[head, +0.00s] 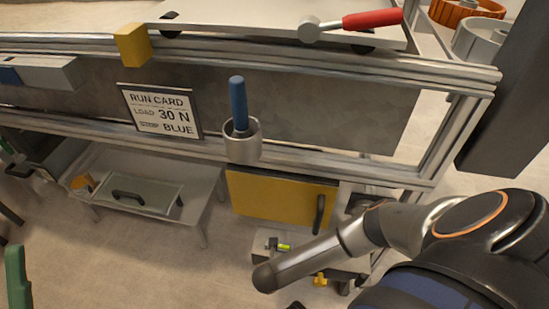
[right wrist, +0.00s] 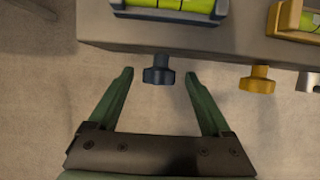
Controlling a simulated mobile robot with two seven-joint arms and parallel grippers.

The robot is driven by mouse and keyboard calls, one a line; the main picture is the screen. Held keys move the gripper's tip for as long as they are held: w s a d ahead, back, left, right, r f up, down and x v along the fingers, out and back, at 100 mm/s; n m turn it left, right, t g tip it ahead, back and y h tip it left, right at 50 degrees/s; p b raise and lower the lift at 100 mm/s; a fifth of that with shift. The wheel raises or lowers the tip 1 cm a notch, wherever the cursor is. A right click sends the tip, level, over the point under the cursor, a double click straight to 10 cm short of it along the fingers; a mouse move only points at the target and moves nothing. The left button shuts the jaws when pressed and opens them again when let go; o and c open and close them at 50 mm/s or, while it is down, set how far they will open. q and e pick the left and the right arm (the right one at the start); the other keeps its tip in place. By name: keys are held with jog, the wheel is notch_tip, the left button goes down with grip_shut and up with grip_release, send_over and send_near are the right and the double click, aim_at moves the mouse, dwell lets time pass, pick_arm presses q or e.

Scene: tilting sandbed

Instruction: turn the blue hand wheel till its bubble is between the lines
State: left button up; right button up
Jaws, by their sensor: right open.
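In the right wrist view, the dark blue hand wheel (right wrist: 158,76) sticks out of the front of a grey block (right wrist: 205,48). The blue-framed vial (right wrist: 168,8) lies above it, with yellow-green liquid and dark lines. The top edge of the picture cuts the vial off, so I cannot tell where its bubble is. My right gripper (right wrist: 159,84) is open, one green finger on each side of the wheel, apart from it. In the head view, a green finger of my left gripper (head: 17,277) shows at the lower left; its opening cannot be judged.
A yellow knob (right wrist: 257,80) and a yellow-framed vial (right wrist: 297,20) sit just right of the blue wheel, with a pale knob (right wrist: 308,82) beyond. A card (head: 160,111) reads "30 N" and "BLUE". A cup (head: 243,146) with a blue-handled tool hangs on the frame rail.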

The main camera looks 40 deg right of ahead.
jog(key=shift+f, duration=0.1)
grip_shut()
dwell(0.8)
